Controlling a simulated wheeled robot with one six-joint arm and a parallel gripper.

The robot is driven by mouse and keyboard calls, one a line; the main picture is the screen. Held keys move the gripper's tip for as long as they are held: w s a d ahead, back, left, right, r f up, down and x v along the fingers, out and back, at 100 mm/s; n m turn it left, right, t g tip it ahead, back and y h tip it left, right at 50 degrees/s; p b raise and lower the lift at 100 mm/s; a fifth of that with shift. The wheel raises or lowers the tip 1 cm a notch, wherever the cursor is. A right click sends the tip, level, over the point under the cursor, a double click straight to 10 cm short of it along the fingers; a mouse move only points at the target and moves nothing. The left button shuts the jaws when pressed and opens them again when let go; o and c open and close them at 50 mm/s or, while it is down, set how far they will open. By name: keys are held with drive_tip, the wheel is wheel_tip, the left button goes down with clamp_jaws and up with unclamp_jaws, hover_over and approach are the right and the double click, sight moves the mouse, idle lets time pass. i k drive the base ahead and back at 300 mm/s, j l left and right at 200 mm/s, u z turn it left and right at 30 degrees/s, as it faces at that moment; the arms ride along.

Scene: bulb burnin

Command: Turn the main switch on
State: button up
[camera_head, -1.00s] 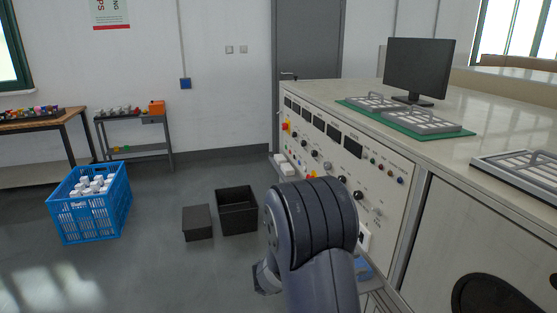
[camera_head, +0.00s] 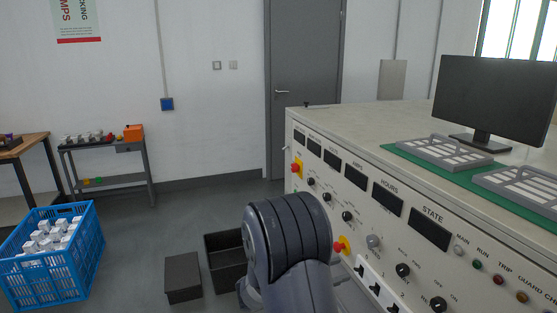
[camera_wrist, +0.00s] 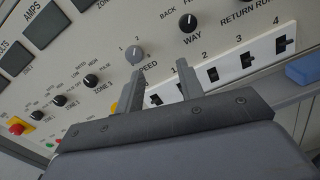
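The cream control panel (camera_head: 322,226) is on the right, angled away from me. A red knob on a yellow plate (camera_head: 296,168) sits at its far left end and looks like the main switch; its label is too small to read. It also shows at the left edge of the wrist view (camera_wrist: 17,128). A second red-and-yellow control (camera_head: 340,245) is lower on the panel, partly hidden by my arm. My gripper (camera_wrist: 160,82) is open and empty, its fingers apart in front of the panel below the grey SPEED knob (camera_wrist: 135,54). In the head view my arm hides the fingers.
Black knobs, including the WAY knob (camera_wrist: 188,23), and a white strip of numbered toggles (camera_wrist: 240,64) are close to my fingers. A blue block (camera_wrist: 303,68) lies to the right. A black bin (camera_head: 222,262) and blue crate (camera_head: 88,262) stand on the floor at left.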

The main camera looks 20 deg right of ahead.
sight(295, 168)
drive_tip(key=i+l, duration=0.15)
drive_tip(key=i, duration=0.55)
drive_tip(key=i+l, duration=0.15)
drive_tip(key=i, duration=0.5)
drive_tip(key=i+l, duration=0.1)
drive_tip(key=i, duration=0.6)
